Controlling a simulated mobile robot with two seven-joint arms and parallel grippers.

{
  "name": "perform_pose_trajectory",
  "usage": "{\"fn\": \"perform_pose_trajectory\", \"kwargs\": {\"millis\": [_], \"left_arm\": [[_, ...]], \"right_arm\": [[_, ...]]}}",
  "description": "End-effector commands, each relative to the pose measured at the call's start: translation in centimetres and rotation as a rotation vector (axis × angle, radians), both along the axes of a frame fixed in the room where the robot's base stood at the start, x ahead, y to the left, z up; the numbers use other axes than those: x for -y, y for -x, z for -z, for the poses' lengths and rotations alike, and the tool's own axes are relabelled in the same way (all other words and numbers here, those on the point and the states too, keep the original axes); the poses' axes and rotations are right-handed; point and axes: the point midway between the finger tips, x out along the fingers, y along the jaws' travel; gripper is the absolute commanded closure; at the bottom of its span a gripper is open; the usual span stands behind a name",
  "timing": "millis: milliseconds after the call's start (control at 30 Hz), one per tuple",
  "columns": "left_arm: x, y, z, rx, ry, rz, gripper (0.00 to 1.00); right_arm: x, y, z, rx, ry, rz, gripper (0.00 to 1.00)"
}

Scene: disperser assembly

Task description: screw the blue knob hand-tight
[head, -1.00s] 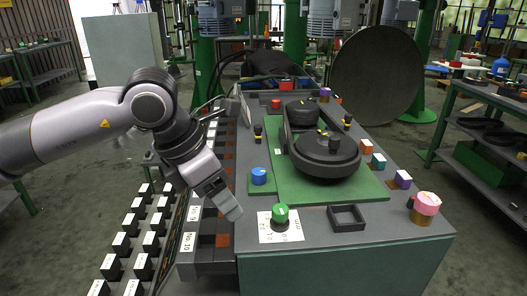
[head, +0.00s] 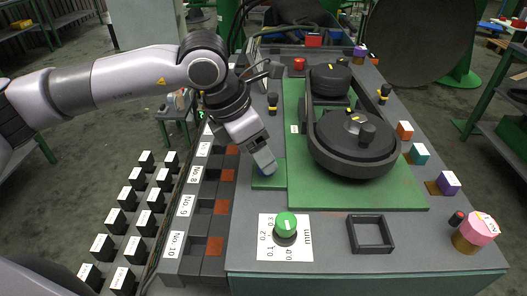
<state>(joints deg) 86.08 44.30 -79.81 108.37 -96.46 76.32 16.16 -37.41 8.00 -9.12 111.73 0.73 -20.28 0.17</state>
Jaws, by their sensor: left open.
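My left gripper points down at the knob from above and is open. I cannot tell whether its fingers are around the knob or touching it. My right gripper is not in view.
A green knob (head: 285,224) stands on a white dial label at the front. A black pulley assembly (head: 355,145) rises right of the knob. A black square frame (head: 370,234) and a pink knob (head: 480,227) are at the front right. Black labelled blocks line the left.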

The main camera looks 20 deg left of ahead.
Motion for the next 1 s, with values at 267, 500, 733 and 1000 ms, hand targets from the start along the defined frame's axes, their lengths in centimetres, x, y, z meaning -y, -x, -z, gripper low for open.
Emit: {"fn": "perform_pose_trajectory", "kwargs": {"millis": [267, 500, 733, 1000], "left_arm": [[0.6, -0.6, 2.1, 0.001, -0.001, 0.0, 0.38], [0.7, -0.6, 2.2, 0.0, 0.0, 0.0, 0.41], [0.7, -0.6, 2.1, 0.001, 0.001, 0.0, 0.94], [0.6, -0.6, 2.2, 0.0, 0.001, 0.032, 0.94]], "right_arm": [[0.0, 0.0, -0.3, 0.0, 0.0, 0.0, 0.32], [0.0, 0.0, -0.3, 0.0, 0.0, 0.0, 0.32], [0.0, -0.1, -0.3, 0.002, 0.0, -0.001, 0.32], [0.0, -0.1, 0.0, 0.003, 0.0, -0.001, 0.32]]}}
